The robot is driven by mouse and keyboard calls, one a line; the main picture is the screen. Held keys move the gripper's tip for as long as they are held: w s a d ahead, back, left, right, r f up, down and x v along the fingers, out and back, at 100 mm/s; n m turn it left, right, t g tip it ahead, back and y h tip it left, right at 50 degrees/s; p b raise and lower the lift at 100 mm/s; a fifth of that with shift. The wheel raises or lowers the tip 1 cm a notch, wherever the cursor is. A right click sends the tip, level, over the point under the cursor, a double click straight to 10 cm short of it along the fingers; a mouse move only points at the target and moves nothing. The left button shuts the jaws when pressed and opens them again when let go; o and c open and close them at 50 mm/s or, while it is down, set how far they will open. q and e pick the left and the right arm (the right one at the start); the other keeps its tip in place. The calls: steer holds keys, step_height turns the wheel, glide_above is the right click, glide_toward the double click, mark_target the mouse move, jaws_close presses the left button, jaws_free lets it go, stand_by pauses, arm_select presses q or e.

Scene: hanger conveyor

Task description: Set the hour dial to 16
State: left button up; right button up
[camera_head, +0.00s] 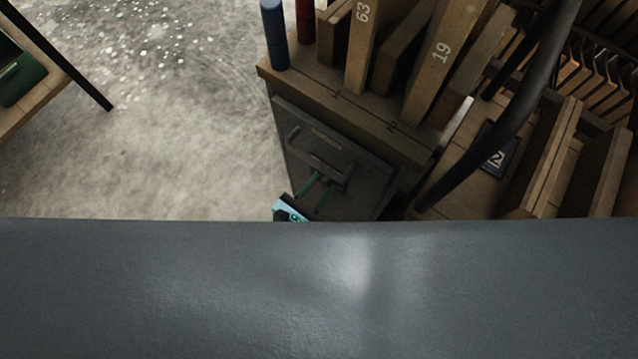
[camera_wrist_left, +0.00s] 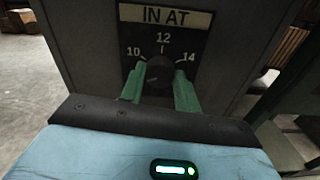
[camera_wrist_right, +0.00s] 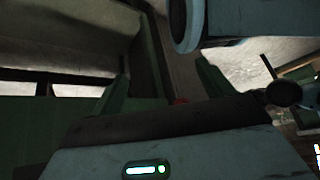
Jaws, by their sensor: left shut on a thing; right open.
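The hour dial is a dark round knob (camera_wrist_left: 159,73) on a dark panel headed "IN AT" (camera_wrist_left: 165,16), with the marks 10, 12 and 14 around its upper side in the left wrist view. A faint light line on the knob seems to point to the lower left; no number shows there. My left gripper (camera_wrist_left: 159,84) has its green fingers on either side of the knob and is shut on it. In the head view this gripper (camera_head: 322,187) is at the cabinet's front, and the dial face is hidden. My right gripper (camera_wrist_right: 164,86) is open, away from the dial.
The dark cabinet front (camera_head: 300,125) sits under a wooden top with numbered wooden blocks (camera_head: 438,55) and a blue post (camera_head: 273,35). A dark curved bar (camera_head: 520,105) crosses the right side. Open floor (camera_head: 160,140) lies to the left.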

arm_select(q)
steer(key=m+b, duration=0.1)
steer(key=m, duration=0.3)
stand_by(0.3)
steer(key=o, duration=1)
steer(key=shift+v, duration=3.95)
